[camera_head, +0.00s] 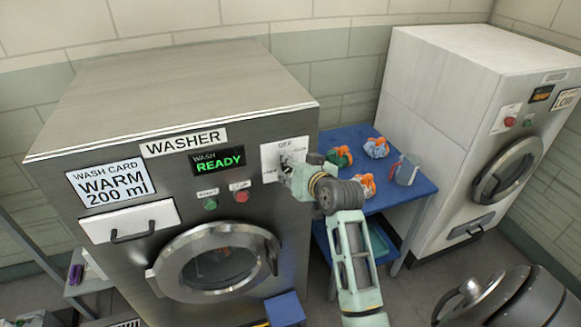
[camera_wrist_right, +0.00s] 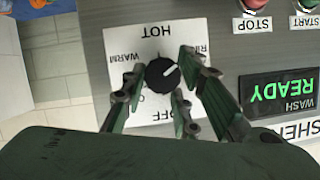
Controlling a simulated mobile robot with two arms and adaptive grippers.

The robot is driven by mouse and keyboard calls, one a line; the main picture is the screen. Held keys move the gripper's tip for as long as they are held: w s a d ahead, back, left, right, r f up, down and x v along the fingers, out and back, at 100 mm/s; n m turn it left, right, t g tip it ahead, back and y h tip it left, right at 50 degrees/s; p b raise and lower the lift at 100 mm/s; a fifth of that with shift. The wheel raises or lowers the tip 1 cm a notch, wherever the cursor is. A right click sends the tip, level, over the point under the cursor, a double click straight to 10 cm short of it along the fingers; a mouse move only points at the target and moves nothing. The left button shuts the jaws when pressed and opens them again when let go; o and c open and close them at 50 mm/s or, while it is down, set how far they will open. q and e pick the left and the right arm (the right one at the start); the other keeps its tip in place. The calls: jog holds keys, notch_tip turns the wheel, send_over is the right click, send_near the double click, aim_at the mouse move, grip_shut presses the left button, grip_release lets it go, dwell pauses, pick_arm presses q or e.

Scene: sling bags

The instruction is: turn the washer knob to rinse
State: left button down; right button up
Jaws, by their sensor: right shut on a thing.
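The washer (camera_head: 255,115) is a grey metal machine with a lit display (camera_head: 218,159) reading WASH READY. Its white dial plate (camera_head: 300,147) is at the front's upper right. In the right wrist view, upside down, the round black knob (camera_wrist_right: 156,83) has a white pointer mark toward the upper right, roughly at the partly hidden RIN... label. HOT, WARM and OFF also show on the plate. My right gripper (camera_wrist_right: 160,92) has its fingers on both sides of the knob and is shut on it. In the head view this gripper (camera_head: 288,169) hides most of the knob. My left gripper is out of view.
Green START (camera_head: 210,204) and red STOP (camera_head: 242,196) buttons sit left of the dial. A card (camera_head: 107,186) reads WARM 200 ml above a drawer (camera_head: 130,221). A blue table (camera_head: 345,140) with bundles and a jug (camera_head: 404,171) stands between the washer and a white machine (camera_head: 430,110).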

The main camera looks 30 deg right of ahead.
jog(key=shift+d, duration=0.25)
dwell(0.3)
jog(key=o, duration=0.7)
jog(key=shift+o, duration=1.4)
jog(key=shift+d+m, duration=0.2)
jog(key=shift+m, duration=0.1)
jog(key=shift+f, duration=0.1)
jog(key=shift+s+a, duration=0.1)
jog(key=shift+a, duration=0.15)
jog(key=v, duration=1.2)
jog(key=shift+d+f, duration=0.1)
